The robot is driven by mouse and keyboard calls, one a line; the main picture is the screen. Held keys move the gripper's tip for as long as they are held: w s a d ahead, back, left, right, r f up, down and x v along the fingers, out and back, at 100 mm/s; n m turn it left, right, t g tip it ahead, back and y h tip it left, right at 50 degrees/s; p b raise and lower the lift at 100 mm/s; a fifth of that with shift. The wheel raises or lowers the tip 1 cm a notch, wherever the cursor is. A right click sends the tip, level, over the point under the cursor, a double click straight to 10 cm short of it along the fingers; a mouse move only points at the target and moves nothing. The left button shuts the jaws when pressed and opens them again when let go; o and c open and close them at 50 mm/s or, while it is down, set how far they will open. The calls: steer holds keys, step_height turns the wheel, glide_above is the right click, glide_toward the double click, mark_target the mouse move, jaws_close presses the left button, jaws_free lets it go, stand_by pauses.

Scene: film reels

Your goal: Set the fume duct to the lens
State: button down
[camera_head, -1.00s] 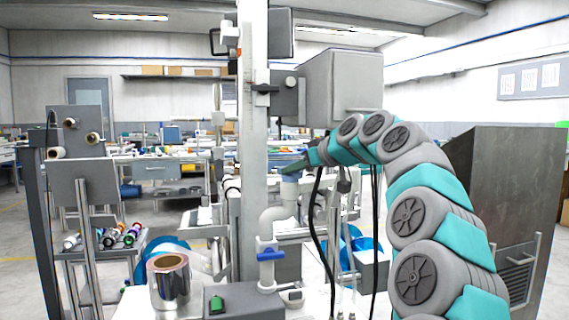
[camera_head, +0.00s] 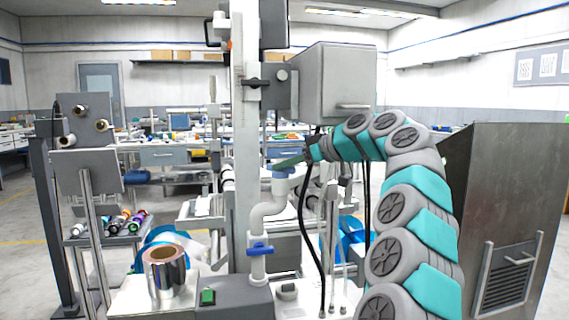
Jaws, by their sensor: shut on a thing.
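The fume duct (camera_head: 264,225) appears to be the white bent pipe in front of the tall light post. It has a blue valve handle low down and a blue-grey collar at its upper mouth. My gripper (camera_head: 288,163) reaches in from the right and is shut at that collar, seen from the side. The fingers are small in the view and their exact hold is partly hidden. A grey box-shaped housing (camera_head: 335,85) is fixed to the post above my gripper. I cannot clearly make out the lens.
A shiny film roll (camera_head: 166,275) stands on the bench at lower left, beside a grey box with a green switch (camera_head: 208,297). Black cables (camera_head: 305,215) hang just right of the duct. A metal cabinet (camera_head: 505,200) stands close on the right. A reel rack (camera_head: 85,165) stands left.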

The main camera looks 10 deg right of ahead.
steer(key=c, duration=0.8)
jaws_free()
steer(key=v, duration=0.7)
steer(key=shift+s+d, duration=0.25)
steer(key=shift+r, duration=0.1)
steer(key=shift+c, duration=0.2)
